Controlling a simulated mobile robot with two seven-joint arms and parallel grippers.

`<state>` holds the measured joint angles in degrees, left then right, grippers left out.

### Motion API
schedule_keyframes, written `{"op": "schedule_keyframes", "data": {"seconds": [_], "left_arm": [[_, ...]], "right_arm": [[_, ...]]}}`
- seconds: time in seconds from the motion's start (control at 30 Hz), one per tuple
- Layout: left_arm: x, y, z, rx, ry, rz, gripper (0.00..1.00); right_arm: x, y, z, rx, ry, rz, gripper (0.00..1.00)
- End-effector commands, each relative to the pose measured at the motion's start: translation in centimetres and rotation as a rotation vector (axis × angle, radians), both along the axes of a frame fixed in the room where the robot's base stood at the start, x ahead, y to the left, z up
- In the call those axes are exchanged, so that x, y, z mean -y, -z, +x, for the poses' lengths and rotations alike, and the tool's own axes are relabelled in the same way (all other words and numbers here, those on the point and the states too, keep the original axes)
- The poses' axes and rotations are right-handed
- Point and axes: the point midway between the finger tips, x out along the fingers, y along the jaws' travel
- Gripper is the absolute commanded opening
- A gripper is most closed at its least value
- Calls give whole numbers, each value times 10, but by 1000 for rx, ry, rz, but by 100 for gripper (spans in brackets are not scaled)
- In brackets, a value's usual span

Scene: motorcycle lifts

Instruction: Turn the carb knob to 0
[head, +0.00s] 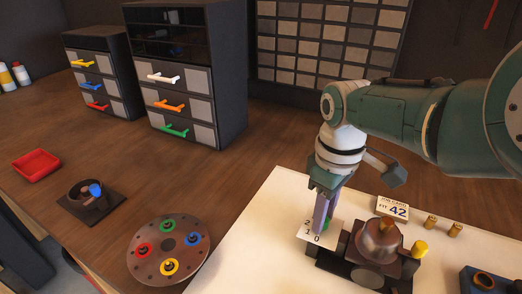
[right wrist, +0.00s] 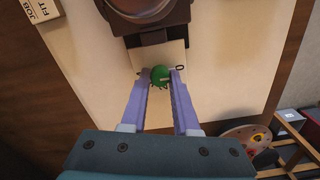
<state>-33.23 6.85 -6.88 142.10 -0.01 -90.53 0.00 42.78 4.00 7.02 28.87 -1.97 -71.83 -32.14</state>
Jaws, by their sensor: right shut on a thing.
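The carb knob is a small green knob (right wrist: 160,75) on a pale plate with numbers (right wrist: 146,58), beside the dark carburetor (right wrist: 160,37). In the head view the plate (head: 309,236) shows 2, 1 and 0, and the carburetor (head: 378,240) stands to its right. My right gripper (right wrist: 160,80) points down and is shut on the green knob, with one finger on each side. In the head view the right gripper (head: 322,225) hides most of the knob. A pale mark shows on the knob, but which number it points to I cannot tell. My left gripper is not in view.
The carburetor stands on a white mat (head: 262,215). A card reading 42 (head: 393,207) and small brass pieces (head: 431,222) lie behind it. A round plate with coloured knobs (head: 150,258), a red tray (head: 36,165) and drawer cabinets (head: 185,75) are to the left.

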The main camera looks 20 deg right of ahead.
Motion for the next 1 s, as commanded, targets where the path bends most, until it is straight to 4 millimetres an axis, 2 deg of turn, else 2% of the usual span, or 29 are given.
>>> {"op": "schedule_keyframes", "data": {"seconds": [0.43, 0.47, 0.7, 1.0], "left_arm": [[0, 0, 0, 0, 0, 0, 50], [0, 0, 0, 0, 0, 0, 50], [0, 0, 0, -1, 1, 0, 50], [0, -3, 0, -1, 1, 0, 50]], "right_arm": [[0, 0, 1, 4, -11, -1, 0], [0, 0, 1, 4, -11, -1, 30], [0, 0, 1, 2, -10, 0, 57], [0, -4, 0, 1, -10, 0, 59]]}}
